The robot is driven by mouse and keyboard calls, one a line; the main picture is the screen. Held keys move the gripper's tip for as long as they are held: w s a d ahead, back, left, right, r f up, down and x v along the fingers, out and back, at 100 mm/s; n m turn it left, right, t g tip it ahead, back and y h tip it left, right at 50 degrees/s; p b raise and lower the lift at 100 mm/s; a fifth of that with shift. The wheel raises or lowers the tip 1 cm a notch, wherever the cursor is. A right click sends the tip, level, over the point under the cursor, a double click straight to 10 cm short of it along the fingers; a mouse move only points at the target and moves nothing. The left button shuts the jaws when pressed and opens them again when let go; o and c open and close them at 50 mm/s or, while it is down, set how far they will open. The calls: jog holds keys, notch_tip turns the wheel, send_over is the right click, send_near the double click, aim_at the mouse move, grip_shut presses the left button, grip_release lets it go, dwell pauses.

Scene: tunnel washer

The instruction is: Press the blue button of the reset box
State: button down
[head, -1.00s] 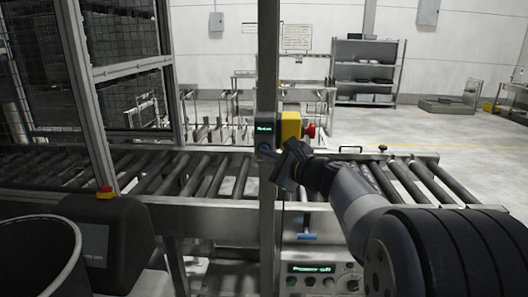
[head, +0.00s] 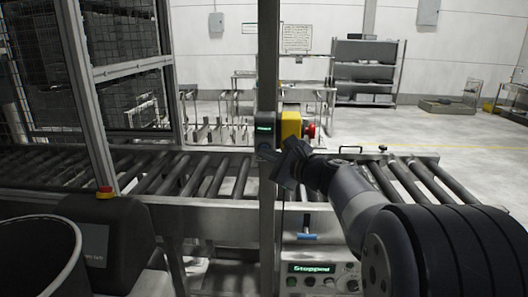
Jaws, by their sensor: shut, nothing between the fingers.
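The reset box (head: 264,131) is a small dark box with a green-lit display, mounted on the upright steel post. A bluish spot, apparently its blue button, shows low on it, just above and left of my gripper's tip. My gripper (head: 269,156) is shut and empty, its tip in front of the post at the lower part of the box. I cannot tell whether the tip touches the button, as the gripper partly hides that spot.
A yellow box with a red mushroom button (head: 309,131) sits right of the post. A roller conveyor (head: 205,176) runs behind. Below, a panel display (head: 311,268) reads "Stopped". A mesh cage stands left, and a dark console with a red-topped button (head: 105,192) at front left.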

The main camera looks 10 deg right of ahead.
jog(key=shift+s, duration=0.15)
jog(key=shift+s+a+b, duration=0.25)
jog(key=shift+s+b, duration=0.15)
jog(key=shift+s, duration=0.3)
jog(key=s, duration=0.1)
jog(key=s+a+b, duration=0.1)
jog(key=s, duration=0.2)
jog(key=shift+s+a, duration=0.3)
jog(key=shift+s, duration=0.1)
jog(key=shift+w, duration=0.1)
jog(key=w+p, duration=0.2)
jog(key=p, duration=0.1)
jog(key=shift+d+r, duration=0.2)
jog(key=shift+d, duration=0.15)
jog(key=s+a+b, duration=0.2)
jog(key=s, duration=0.3)
jog(key=shift+s+f, duration=0.25)
jog(key=shift+s, duration=0.15)
